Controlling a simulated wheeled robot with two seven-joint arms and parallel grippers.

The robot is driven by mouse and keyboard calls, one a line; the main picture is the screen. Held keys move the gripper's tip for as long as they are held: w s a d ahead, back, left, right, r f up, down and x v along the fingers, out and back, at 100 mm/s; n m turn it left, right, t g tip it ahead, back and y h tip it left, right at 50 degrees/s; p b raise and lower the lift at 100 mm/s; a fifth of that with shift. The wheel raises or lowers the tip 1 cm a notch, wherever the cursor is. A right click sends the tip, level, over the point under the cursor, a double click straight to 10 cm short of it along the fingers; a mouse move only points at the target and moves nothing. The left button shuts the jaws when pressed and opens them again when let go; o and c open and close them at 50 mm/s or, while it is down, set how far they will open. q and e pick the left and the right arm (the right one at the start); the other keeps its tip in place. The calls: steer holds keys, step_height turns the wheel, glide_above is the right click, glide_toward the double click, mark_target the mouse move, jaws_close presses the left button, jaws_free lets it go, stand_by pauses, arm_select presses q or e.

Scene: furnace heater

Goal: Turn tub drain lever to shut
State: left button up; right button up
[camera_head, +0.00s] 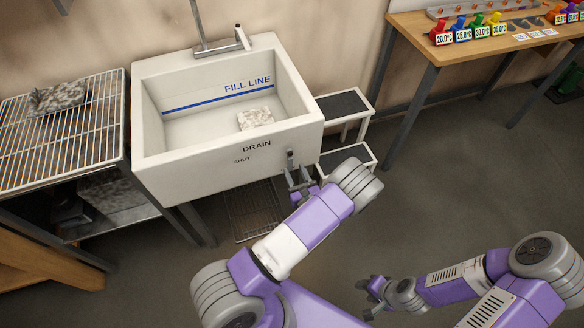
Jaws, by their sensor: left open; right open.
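The white tub (180,178) has the word DRAIN on its front wall and SHUT at the lower left of that word. The small grey drain lever (290,158) is on the right part of this front wall, right of the lettering, and looks roughly upright. My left gripper (298,178) is open just below and in front of the lever. Its fingers overlap the lever's lower end in the picture, and I cannot tell whether they touch it. My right gripper (367,296) is open and empty, low over the floor at the right.
A faucet (220,45) stands at the back rim. A wire rack (75,140) is at left, dark-topped steps (345,105) at right, and a wooden table (470,47) further right.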

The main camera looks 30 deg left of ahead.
mark_target(290, 163)
arm_select(q)
steer(key=shift+x, duration=1.55)
jaws_close()
